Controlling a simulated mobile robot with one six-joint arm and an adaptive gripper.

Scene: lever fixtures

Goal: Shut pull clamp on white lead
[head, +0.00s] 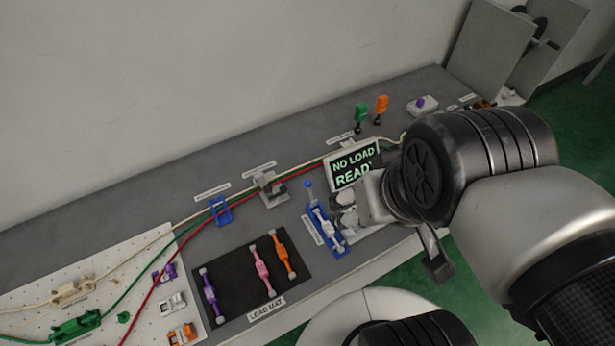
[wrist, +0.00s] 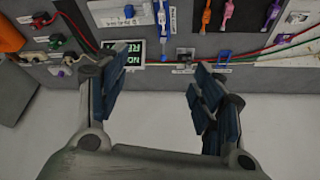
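A short white lead (head: 324,222) lies in a long blue fixture (head: 340,247) near the bench's front edge. A blue-knobbed lever (head: 308,184) at its far end stands out; this looks like the pull clamp. In the wrist view the blue knob (wrist: 163,57) and part of the white lead (wrist: 172,18) show beyond my fingers. My gripper (wrist: 157,92) is open and empty, its fingers wide apart. In the head view my gripper (head: 347,208) is seen side-on just right of the fixture, partly hidden by my wrist. I cannot tell its height above the bench.
A display reading "NO LOAD READY" (head: 354,168) stands just behind. A grey clamp (head: 270,189) and a blue clamp (head: 221,211) sit along the white, green and red cables. A black lead mat (head: 232,268) holds purple, pink and orange leads. Green and orange levers (head: 381,105) stand at the back.

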